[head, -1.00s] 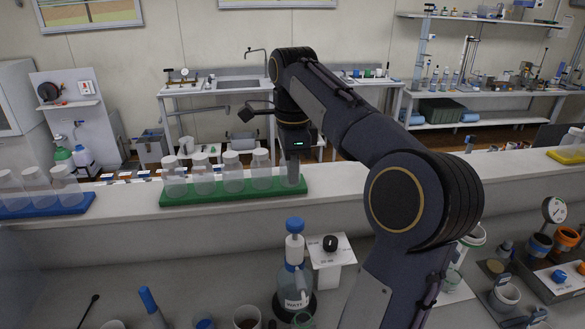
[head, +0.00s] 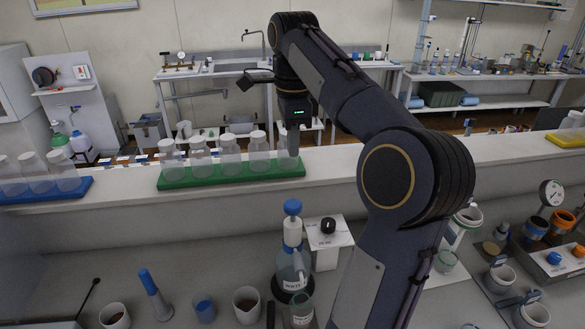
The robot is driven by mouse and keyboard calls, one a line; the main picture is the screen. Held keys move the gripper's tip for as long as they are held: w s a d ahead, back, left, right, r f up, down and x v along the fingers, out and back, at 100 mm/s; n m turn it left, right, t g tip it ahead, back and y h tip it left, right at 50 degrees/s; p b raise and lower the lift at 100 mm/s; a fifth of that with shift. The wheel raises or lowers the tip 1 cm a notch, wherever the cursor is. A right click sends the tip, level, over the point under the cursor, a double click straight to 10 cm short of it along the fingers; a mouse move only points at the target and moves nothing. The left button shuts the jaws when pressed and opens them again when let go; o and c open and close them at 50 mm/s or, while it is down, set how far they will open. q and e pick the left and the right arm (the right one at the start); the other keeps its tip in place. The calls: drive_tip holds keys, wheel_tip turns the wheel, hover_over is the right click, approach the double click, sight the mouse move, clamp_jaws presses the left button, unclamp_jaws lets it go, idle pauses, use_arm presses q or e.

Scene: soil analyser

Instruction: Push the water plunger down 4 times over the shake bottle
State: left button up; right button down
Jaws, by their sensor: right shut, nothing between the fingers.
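The water bottle (head: 291,268) stands upright on the near bench, with a white pump neck and a blue plunger top (head: 292,207) that looks raised. A clear open vessel (head: 301,311), perhaps the shake bottle, stands just in front of it and is cut by the lower edge. My right gripper (head: 291,150) points down at the right end of the green rack, well behind and above the plunger, and not touching it. It is shut and empty; its tips overlap the last clear bottle there. My left gripper is out of view.
The green rack (head: 232,176) holds several clear capped bottles on the raised ledge; a blue rack (head: 45,192) stands to its left. A white box with a black knob (head: 328,226) sits right of the water bottle. Cups (head: 247,303) stand to its left.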

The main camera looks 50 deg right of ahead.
sight(294, 204)
drive_tip(key=shift+s+r, duration=0.1)
drive_tip(key=shift+r, duration=0.4)
drive_tip(key=shift+f, duration=0.1)
wheel_tip(294, 204, down, 14)
drive_tip(key=shift+r, duration=0.1)
idle(0.4)
